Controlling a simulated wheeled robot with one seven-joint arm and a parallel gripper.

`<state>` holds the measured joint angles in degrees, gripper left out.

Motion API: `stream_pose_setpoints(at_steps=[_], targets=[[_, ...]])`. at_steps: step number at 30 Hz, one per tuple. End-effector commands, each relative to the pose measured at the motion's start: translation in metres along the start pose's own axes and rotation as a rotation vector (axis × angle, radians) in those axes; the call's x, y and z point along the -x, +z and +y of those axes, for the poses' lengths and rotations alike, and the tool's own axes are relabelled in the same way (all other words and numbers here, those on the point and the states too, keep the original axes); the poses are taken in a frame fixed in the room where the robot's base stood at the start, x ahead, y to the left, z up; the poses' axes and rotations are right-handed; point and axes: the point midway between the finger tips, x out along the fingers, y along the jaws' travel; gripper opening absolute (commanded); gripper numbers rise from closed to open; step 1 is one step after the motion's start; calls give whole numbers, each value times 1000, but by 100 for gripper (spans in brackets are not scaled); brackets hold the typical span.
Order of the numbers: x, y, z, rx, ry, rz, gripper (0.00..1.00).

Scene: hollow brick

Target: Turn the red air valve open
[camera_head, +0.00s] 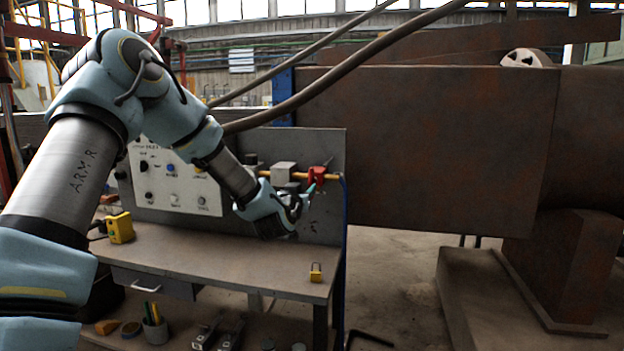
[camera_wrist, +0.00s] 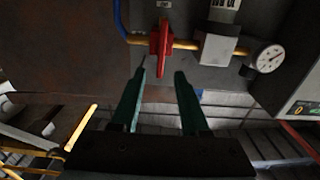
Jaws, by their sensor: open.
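The red air valve (camera_head: 316,175) sits on a yellow pipe at the right end of the grey back panel (camera_head: 339,144). In the wrist view the red valve handle (camera_wrist: 161,47) stands across the yellow pipe (camera_wrist: 186,44), just beyond the fingertips. My gripper (camera_head: 308,190) is close to the valve in the head view. The valve handle lies ahead of the gap, nearer the left fingertip. Whether a finger touches it I cannot tell.
A grey block (camera_wrist: 216,44) and a round gauge (camera_wrist: 267,58) sit along the pipe beside the valve. A blue hose (camera_wrist: 119,20) runs from the pipe's end. A control panel (camera_head: 175,182) stands left.

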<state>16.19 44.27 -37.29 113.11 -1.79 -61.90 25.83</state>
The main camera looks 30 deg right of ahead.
Motion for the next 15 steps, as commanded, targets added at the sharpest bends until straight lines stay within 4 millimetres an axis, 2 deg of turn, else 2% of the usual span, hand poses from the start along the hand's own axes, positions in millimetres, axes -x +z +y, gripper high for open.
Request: stream_pose_setpoints(at_steps=[9, 15], targets=[[-58, -2, -1, 2, -1, -3, 45], [-85, -1, 0, 1, 0, -3, 45]])
